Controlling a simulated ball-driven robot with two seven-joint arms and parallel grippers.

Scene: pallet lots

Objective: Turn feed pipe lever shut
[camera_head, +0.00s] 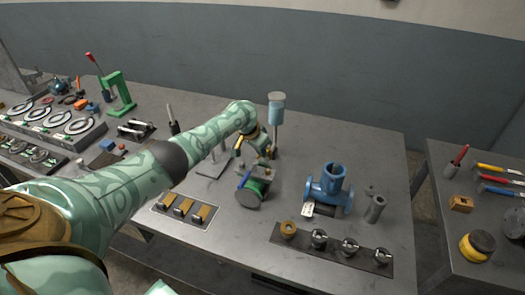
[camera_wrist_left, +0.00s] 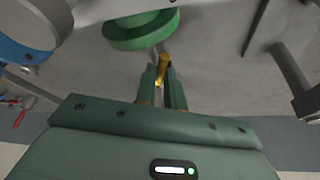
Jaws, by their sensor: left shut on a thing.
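My left gripper (camera_head: 263,156) reaches down over a small pipe fitting with a green round flange (camera_head: 264,187) and a grey disc end, in the middle of the table. In the left wrist view, the fingers of my left gripper (camera_wrist_left: 163,78) are shut on a narrow yellow lever (camera_wrist_left: 163,66) just beside the green flange (camera_wrist_left: 140,32). The lever's lower part is hidden between the fingers. In the head view the gripper hides most of the lever. My right gripper is not in view.
A blue flanged valve body (camera_head: 330,187) stands right of the fitting, with a grey cylinder (camera_head: 375,208) beside it. A post with a blue-grey cup (camera_head: 276,105) rises behind the gripper. A dark strip with several round parts (camera_head: 334,249) lies in front.

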